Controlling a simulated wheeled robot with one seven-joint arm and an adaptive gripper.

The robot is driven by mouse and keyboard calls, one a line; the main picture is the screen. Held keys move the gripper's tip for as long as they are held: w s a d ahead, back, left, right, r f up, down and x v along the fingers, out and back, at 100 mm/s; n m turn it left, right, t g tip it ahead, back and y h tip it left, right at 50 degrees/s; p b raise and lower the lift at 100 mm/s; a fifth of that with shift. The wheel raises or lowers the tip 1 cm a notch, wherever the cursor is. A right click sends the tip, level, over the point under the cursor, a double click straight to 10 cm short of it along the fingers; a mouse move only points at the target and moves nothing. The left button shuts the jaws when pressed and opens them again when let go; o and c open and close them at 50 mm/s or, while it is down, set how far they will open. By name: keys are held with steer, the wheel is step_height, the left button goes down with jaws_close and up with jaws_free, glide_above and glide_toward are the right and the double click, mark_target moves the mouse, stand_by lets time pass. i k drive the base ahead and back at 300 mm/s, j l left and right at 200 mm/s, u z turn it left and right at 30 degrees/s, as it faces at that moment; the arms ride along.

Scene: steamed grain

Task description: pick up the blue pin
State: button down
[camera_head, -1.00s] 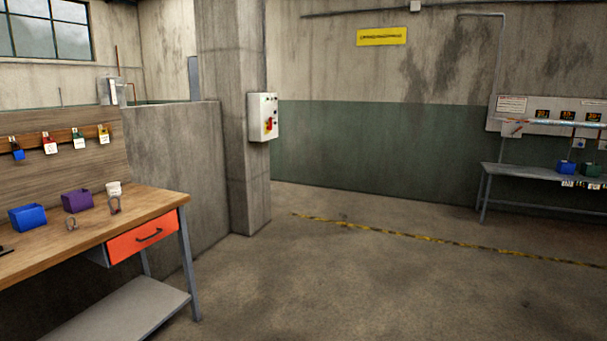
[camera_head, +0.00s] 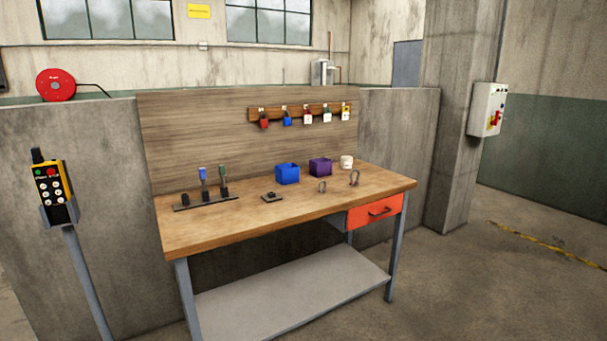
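The blue pin (camera_head: 202,174) stands upright in a dark rack (camera_head: 205,203) at the left part of the wooden workbench (camera_head: 250,222). A green-topped pin (camera_head: 222,172) stands to its right in the same rack. The blue pin's lower part is dark or hidden in its holder; it is too small to tell. My gripper is not in view, so its state and distance from the pin do not show.
On the bench are a small dark block (camera_head: 272,196), a blue bin (camera_head: 288,173), a purple bin (camera_head: 320,167), a white cup (camera_head: 346,161) and shackles (camera_head: 354,178). Padlocks hang behind. A pendant on a post (camera_head: 56,190) stands left. Floor shows in front.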

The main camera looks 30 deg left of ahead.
mark_target(202, 171)
steer(key=u, duration=1.6)
steer(key=i+l, duration=0.15)
steer(key=i, duration=0.35)
steer(key=i+l+u, duration=0.15)
steer(key=i, duration=0.35)
steer(key=i+l, duration=0.2)
steer(key=i, duration=0.25)
steer(key=i+l+u, duration=0.15)
steer(key=i, duration=0.35)
steer(key=i+l, duration=0.35)
steer(key=i, duration=0.15)
steer(key=i+l+u, duration=0.1)
steer(key=i+l, duration=0.15)
steer(key=i, duration=0.2)
